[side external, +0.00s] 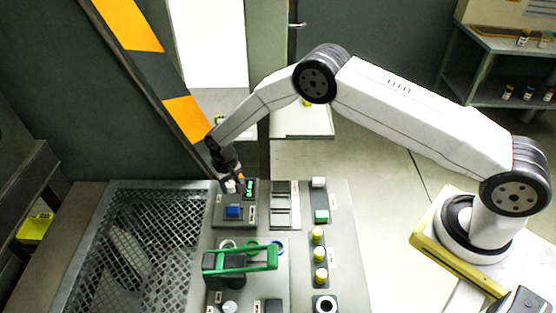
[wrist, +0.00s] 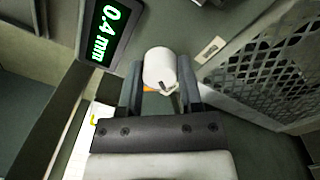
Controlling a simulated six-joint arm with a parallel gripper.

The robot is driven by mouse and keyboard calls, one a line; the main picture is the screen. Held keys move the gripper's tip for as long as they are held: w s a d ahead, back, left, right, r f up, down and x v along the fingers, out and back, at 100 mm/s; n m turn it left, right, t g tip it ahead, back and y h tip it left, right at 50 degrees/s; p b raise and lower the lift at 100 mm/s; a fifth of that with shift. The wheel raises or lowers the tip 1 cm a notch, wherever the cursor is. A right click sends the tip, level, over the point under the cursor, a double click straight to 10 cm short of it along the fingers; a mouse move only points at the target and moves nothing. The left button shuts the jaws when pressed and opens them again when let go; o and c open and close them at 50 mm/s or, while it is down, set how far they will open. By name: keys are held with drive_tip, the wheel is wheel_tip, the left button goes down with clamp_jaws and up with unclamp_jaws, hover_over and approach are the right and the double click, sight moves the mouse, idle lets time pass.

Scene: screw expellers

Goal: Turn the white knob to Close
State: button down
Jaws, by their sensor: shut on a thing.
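The white knob (wrist: 160,69) is a short round cylinder with a dark mark on its face, seen close in the wrist view. My gripper (wrist: 163,82) has a finger on each side of it and is shut on it. In the side external view the knob (side external: 230,187) shows small at the far end of the grey control panel, with my gripper (side external: 228,178) coming down on it from above. A green-lit display reading 0.4 mm (wrist: 106,35) stands beside the knob. No Close label is readable in either view.
A blue button (side external: 233,211) is just in front of the knob. Yellow-green knobs (side external: 319,254) line the right side. A metal mesh grille (side external: 140,240) lies left of the panel.

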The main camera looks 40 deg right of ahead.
sight(230, 185)
drive_tip(key=shift+c, duration=1.3)
unclamp_jaws()
drive_tip(key=shift+r, duration=0.1)
drive_tip(key=shift+a+r, duration=0.15)
drive_tip(key=shift+r, duration=3.7)
drive_tip(key=shift+r, duration=0.25)
drive_tip(key=s+d+r+t, duration=0.1)
drive_tip(key=s+d+r, duration=0.3)
drive_tip(key=s, duration=0.4)
drive_tip(key=s+d+r+n, duration=0.1)
drive_tip(key=s+d+r, duration=0.3)
drive_tip(key=s, duration=0.5)
drive_tip(key=s+d+r+t, duration=0.1)
drive_tip(key=s+d+r, duration=0.4)
drive_tip(key=s, duration=0.4)
drive_tip(key=shift+r+t+y, duration=0.3)
drive_tip(key=shift+r, duration=0.2)
